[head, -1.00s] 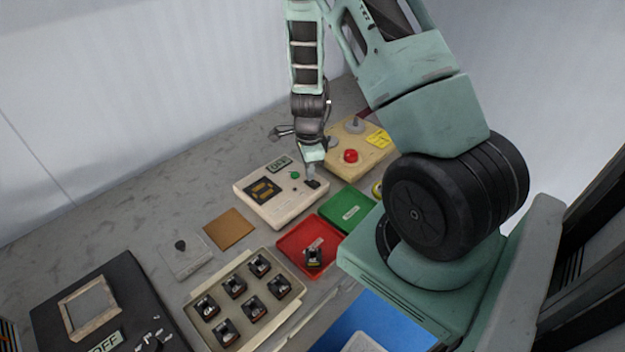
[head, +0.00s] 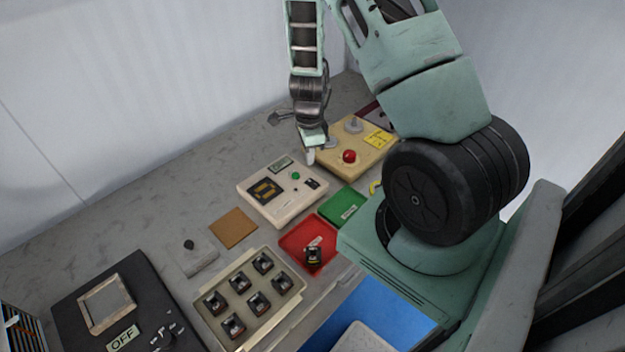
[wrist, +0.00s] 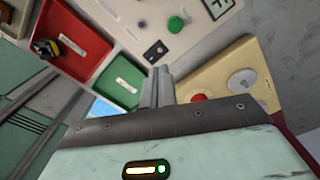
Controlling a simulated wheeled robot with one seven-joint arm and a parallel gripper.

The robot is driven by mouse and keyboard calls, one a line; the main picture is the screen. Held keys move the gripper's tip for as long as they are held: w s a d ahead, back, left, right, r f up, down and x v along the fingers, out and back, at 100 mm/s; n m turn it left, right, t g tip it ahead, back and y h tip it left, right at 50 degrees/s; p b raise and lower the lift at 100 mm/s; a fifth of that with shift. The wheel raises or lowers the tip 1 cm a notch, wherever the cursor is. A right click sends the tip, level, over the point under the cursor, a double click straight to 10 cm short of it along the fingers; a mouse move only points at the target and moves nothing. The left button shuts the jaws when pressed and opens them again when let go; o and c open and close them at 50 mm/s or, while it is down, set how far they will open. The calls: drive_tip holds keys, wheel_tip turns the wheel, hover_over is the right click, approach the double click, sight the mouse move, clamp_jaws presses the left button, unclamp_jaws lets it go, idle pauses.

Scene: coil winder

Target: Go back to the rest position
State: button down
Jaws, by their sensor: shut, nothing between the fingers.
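My gripper (head: 310,157) is shut and empty. In the head view it hangs above the back right edge of the cream control box (head: 283,196), which has a green button, a dark display and a black switch. In the wrist view my gripper's fingers (wrist: 158,84) are pressed together, between the cream box (wrist: 160,22) and the yellowish box (wrist: 225,82). The fingers appear clear of both boxes.
The yellowish box (head: 340,140) carries a red button and a grey knob. A red tray (head: 291,249) holds one small black part; a green tray (head: 341,206) looks empty. A beige tray (head: 212,301) holds several black parts. A brown pad (head: 233,228) lies left.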

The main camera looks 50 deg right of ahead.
idle(0.4)
drive_tip(key=a+r+n+y+b, duration=0.1)
drive_tip(key=a+r+n, duration=0.5)
drive_tip(key=a, duration=0.5)
drive_tip(key=a+r+n+y+b, duration=0.15)
drive_tip(key=a+r+n, duration=0.25)
drive_tip(key=a+n, duration=0.5)
drive_tip(key=s+a+r+n+h+b, duration=0.1)
drive_tip(key=s+a+r+n, duration=0.2)
drive_tip(key=s+a+n, duration=0.4)
drive_tip(key=s+a+r+n+h+b, duration=0.1)
drive_tip(key=s+a+r+n, duration=0.3)
drive_tip(key=s+a+n, duration=0.3)
drive_tip(key=s+n, duration=0.3)
drive_tip(key=s, duration=0.1)
drive_tip(key=shift+s+b, duration=0.3)
drive_tip(key=shift+b, duration=0.05)
drive_tip(key=shift+a+r, duration=0.1)
